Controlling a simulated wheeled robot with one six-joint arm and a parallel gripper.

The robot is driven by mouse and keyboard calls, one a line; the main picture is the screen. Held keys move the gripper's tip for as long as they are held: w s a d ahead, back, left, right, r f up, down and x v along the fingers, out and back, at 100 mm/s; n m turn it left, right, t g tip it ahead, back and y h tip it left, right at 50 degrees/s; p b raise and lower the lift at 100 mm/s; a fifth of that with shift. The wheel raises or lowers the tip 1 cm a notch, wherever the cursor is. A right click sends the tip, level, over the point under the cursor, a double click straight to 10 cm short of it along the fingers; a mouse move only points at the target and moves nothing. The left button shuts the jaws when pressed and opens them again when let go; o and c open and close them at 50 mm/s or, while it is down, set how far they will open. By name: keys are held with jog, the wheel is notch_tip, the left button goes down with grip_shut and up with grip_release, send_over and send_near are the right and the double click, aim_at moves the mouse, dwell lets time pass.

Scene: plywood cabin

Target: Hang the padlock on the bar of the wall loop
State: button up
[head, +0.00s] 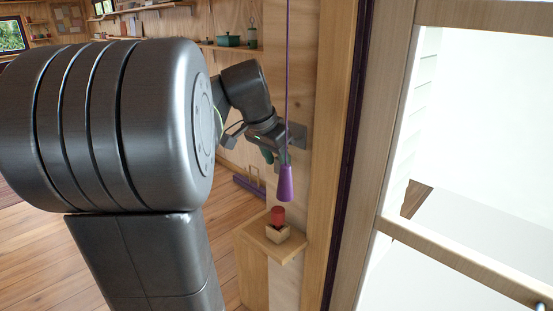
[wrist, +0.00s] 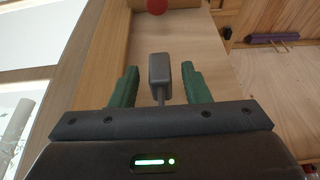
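In the head view, my gripper (head: 277,157) is at the wooden post, close beside a grey wall plate (head: 299,136), likely the wall loop's mount.
A purple handle (head: 286,184) hangs on a cord in front of my gripper in the head view. Below, a red object (head: 278,214) sits in a small wooden holder on a ledge (head: 285,250). A window frame (head: 390,140) stands to the right.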

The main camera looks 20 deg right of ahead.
jog(key=shift+r, duration=0.1)
jog(key=v, duration=1.3)
jog(key=shift+r, duration=0.3)
jog(key=shift+a+f, duration=0.15)
jog(key=x, duration=1.3)
jog(key=shift+d+f, duration=0.2)
jog(key=shift+r+p, duration=0.7)
jog(key=shift+r, duration=0.2)
jog(key=shift+f, duration=0.1)
